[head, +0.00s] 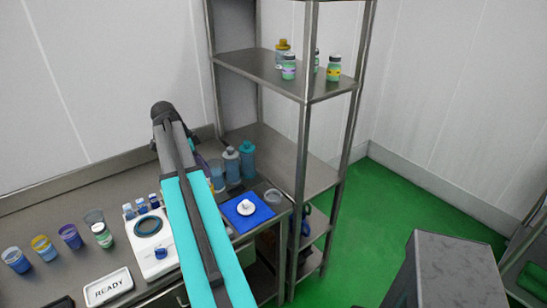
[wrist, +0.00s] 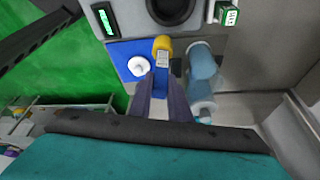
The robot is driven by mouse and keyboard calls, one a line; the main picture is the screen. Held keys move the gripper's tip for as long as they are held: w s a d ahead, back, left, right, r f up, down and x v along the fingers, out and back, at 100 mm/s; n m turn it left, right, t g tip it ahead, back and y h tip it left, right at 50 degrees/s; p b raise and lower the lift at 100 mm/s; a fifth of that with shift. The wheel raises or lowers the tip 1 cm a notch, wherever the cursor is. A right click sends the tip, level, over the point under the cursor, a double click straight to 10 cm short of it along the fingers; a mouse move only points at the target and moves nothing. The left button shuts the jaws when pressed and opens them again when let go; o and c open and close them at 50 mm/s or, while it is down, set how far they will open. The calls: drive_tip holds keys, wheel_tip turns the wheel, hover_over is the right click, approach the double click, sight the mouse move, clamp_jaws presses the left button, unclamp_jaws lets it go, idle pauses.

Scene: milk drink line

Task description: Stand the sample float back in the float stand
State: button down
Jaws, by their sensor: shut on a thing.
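In the wrist view my gripper (wrist: 162,73) has its two dark purple fingers close together on a small piece with a yellow end and a white marked label, which I take as the sample float (wrist: 162,46). A blue mat (wrist: 122,50) lies below. On it is a white round piece with a raised middle (wrist: 140,66), left of the fingertips; it may be the float stand, but I cannot tell surely. In the head view the mat (head: 233,222) and white piece (head: 246,207) lie right of my arm, which hides most of my gripper.
Blue bottles (head: 247,160) stand behind the mat, close right of the fingers in the wrist view (wrist: 201,66). A white device (head: 153,262) is left of my arm. Several coloured cups and a READY sign (head: 108,287) stand further left. A metal shelf rack (head: 300,150) rises at right.

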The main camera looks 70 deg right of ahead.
drive_tip(key=s+d+m+y+p, duration=0.1)
drive_tip(key=s+d+m, duration=0.4)
drive_tip(key=s, duration=0.5)
drive_tip(key=s+d+m+g+y+p, duration=0.1)
drive_tip(key=s+d+m+y, duration=0.1)
drive_tip(key=s+d+m, duration=0.3)
drive_tip(key=s+d, duration=0.3)
drive_tip(key=s, duration=0.3)
drive_tip(key=shift+d, duration=0.25)
drive_tip(key=shift+f, duration=0.3)
drive_tip(key=shift+f+b, duration=1)
drive_tip(key=shift+f, duration=1.75)
drive_tip(key=shift+w, duration=0.15)
drive_tip(key=shift+f+b, duration=0.5)
drive_tip(key=shift+f, duration=0.1)
drive_tip(key=c, duration=1.9)
unclamp_jaws()
drive_tip(key=shift+c, duration=0.2)
